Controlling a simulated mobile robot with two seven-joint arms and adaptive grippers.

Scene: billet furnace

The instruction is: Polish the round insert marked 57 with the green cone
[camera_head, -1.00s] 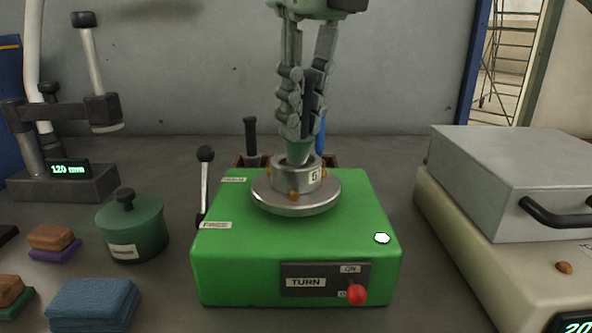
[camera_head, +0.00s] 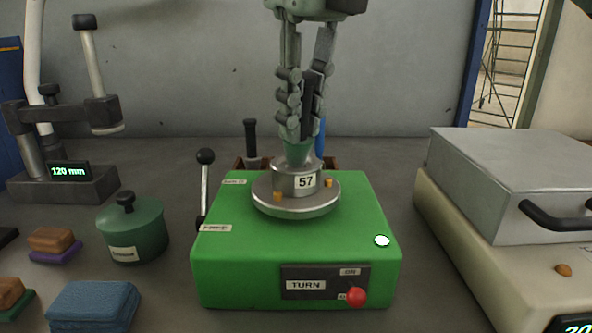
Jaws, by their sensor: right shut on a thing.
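The round insert (camera_head: 288,187) is a grey metal ring with a white label reading 57 facing me. It sits on the round metal plate (camera_head: 296,207) on top of the green machine (camera_head: 240,262), with small orange-brown pieces beside it. My right gripper (camera_head: 300,132) comes down from above and is shut on the green cone (camera_head: 299,152). The cone points down, with its tip hidden inside the top of the insert. The machine's front panel (camera_head: 306,285) is marked TURN and has a red knob (camera_head: 356,297). My left gripper is not in view.
A lever (camera_head: 204,180) stands at the machine's left. A lidded green pot (camera_head: 136,228), blue cloth (camera_head: 93,306) and brown-topped blocks (camera_head: 51,239) lie further left. A stand (camera_head: 62,184) reads 120 mm. A grey-lidded box (camera_head: 500,180) stands right. A dark-handled tool (camera_head: 250,140) is behind.

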